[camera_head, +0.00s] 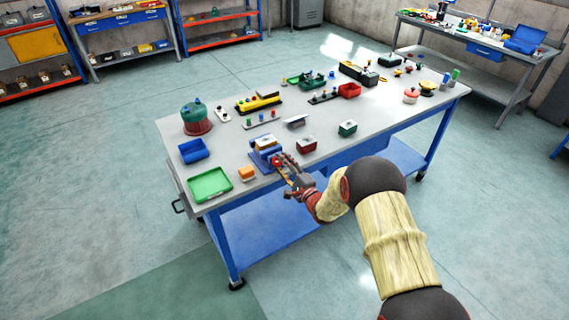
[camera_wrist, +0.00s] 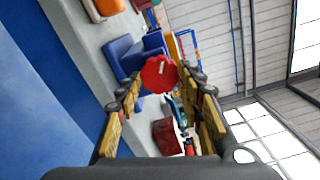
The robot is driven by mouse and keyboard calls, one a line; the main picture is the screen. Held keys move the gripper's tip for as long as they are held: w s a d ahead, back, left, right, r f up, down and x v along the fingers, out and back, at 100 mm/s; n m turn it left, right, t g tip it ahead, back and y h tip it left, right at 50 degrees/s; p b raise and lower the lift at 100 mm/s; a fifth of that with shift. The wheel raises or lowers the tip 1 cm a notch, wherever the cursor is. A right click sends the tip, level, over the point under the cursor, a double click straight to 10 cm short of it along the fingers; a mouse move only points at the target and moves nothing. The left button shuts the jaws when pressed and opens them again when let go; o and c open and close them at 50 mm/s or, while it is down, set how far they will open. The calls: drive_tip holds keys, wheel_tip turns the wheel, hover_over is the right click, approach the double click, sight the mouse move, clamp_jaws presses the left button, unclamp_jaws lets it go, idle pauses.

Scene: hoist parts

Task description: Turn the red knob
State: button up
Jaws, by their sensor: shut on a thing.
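The red knob (camera_head: 276,162) sits on the front of a blue unit (camera_head: 257,158) near the front edge of the workbench. In the wrist view the knob (camera_wrist: 158,73) is a red disc with a small pale mark, facing the camera, and the blue unit (camera_wrist: 122,56) shows behind it. My gripper (camera_head: 283,164) reaches in from the right of the bench. In the wrist view its fingers (camera_wrist: 162,82) lie on both sides of the knob and are shut on it. The exact finger contact is partly hidden.
A green tray (camera_head: 209,185), a blue bin (camera_head: 193,151) and an orange block (camera_head: 247,173) stand left of the unit. A red box (camera_head: 307,145) and a dark green box (camera_head: 347,129) stand to the right. Several other parts fill the back of the bench.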

drive_tip(key=shift+a+r, duration=0.15)
drive_tip(key=shift+r, duration=0.25)
drive_tip(key=o, duration=0.9)
drive_tip(key=shift+a, duration=0.1)
drive_tip(key=shift+c, duration=0.2)
drive_tip(key=o, duration=0.3)
drive_tip(key=shift+f, duration=0.15)
drive_tip(key=shift+s+d+f+m, duration=0.1)
drive_tip(key=shift+d+m, duration=0.1)
drive_tip(key=shift+m, duration=0.1)
drive_tip(key=v, duration=1.2)
